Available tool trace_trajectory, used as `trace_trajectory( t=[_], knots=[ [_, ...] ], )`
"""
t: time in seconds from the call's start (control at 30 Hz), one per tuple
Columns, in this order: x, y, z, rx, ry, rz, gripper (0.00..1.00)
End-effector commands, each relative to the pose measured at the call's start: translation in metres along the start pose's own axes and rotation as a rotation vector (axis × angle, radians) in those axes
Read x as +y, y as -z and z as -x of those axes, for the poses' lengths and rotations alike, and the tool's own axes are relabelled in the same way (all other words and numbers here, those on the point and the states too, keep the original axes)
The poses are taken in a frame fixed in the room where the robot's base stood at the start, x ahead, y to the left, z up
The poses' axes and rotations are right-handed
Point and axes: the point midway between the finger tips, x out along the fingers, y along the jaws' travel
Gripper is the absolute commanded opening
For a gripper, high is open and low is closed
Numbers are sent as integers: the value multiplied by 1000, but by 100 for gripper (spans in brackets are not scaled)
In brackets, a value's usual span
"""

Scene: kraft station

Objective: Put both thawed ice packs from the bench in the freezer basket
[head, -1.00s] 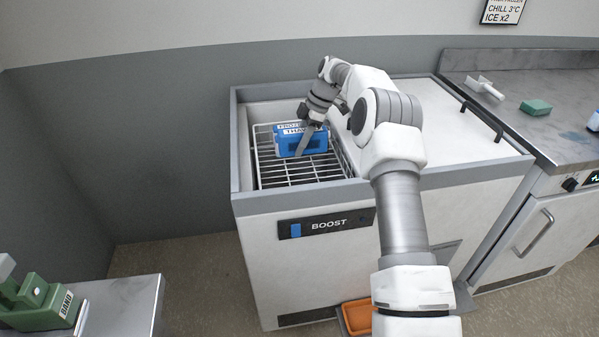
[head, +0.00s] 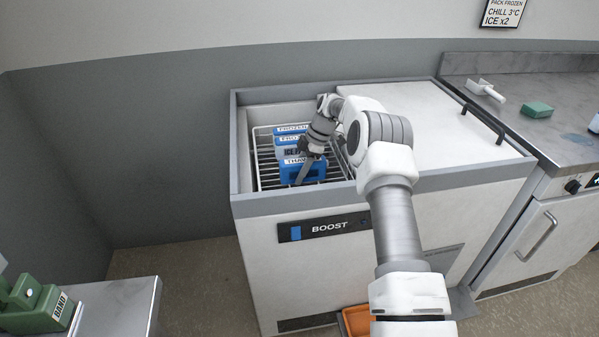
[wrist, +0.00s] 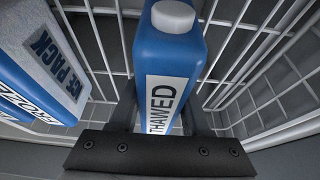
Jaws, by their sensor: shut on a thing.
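My gripper (head: 308,165) is down inside the freezer basket and shut on a blue ice pack labelled THAWED (head: 303,172). In the wrist view this thawed pack (wrist: 168,60) stands between the fingers, with its white cap towards the top of the picture. The wire freezer basket (head: 267,172) sits in the open left part of the chest freezer. I cannot tell whether the pack touches the basket floor. Behind it stand blue packs labelled FROZEN (head: 291,130), one also reading ICE PACK in the wrist view (wrist: 45,65). No second thawed pack can be made out.
The freezer's white lid (head: 440,125) covers its right part. The steel bench (head: 545,85) at right holds a green block (head: 537,109) and a white scoop-like item (head: 485,90). An orange tray (head: 356,320) is low by the freezer front. Another steel table (head: 115,310) stands at left.

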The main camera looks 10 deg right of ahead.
Motion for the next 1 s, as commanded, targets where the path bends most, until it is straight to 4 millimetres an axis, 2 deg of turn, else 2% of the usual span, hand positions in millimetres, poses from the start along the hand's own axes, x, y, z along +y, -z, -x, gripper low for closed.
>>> trace_trajectory(
  t=[0.03, 0.07, 0.2, 0.6, 0.77, 1.0],
  knots=[
    [0, -1, -2, 0, -1, 0, 0],
    [0, -1, -2, 0, 0, 0, 51],
    [0, -1, -2, 0, 0, -1, 76],
    [0, 1, 4, 0, -1, 0, 77],
    [0, 0, 32, -1, -3, -1, 77],
    [1, 1, 84, 0, -3, -1, 77]
  ],
)
